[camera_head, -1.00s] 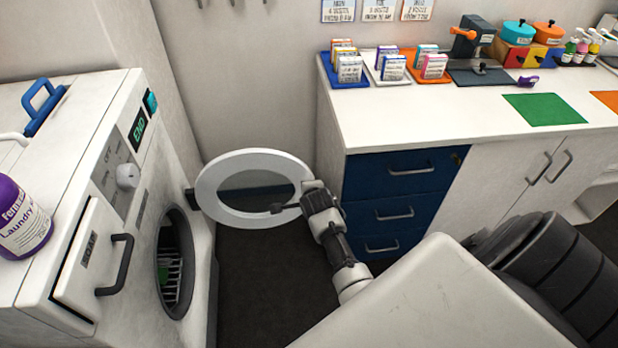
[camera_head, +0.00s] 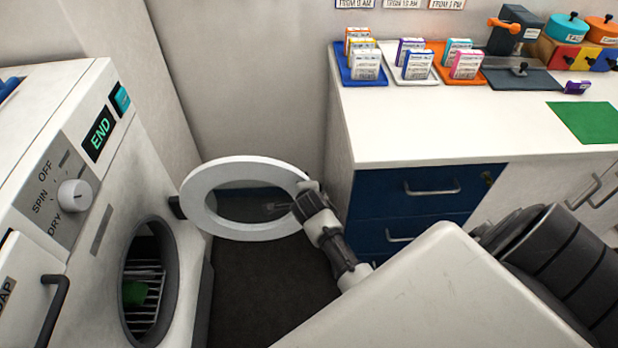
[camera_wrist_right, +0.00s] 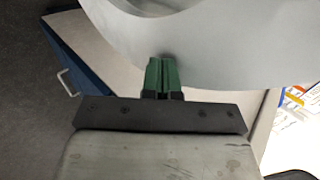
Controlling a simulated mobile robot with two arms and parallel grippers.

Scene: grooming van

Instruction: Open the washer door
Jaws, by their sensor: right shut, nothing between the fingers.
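The washer (camera_head: 60,130) stands at the left with its display reading END. Its round white door (camera_head: 200,205) is swung wide open on the hinge at the left, away from the dark drum opening (camera_head: 133,310). Something green (camera_head: 134,293) lies inside the drum. My right gripper (camera_head: 280,207) is at the door's right side, its fingertips overlapping the window. In the right wrist view its green fingers (camera_wrist_right: 160,75) are shut and empty, against or very close to the pale door ring (camera_wrist_right: 220,50); contact is unclear. My left gripper is not in view.
A white counter (camera_head: 430,125) with blue drawers (camera_head: 400,195) stands right of the door. It carries card boxes on coloured trays (camera_head: 365,80) and a green mat (camera_head: 590,122). A soap drawer handle (camera_head: 55,310) sticks out at lower left. Dark floor (camera_head: 250,290) lies below the door.

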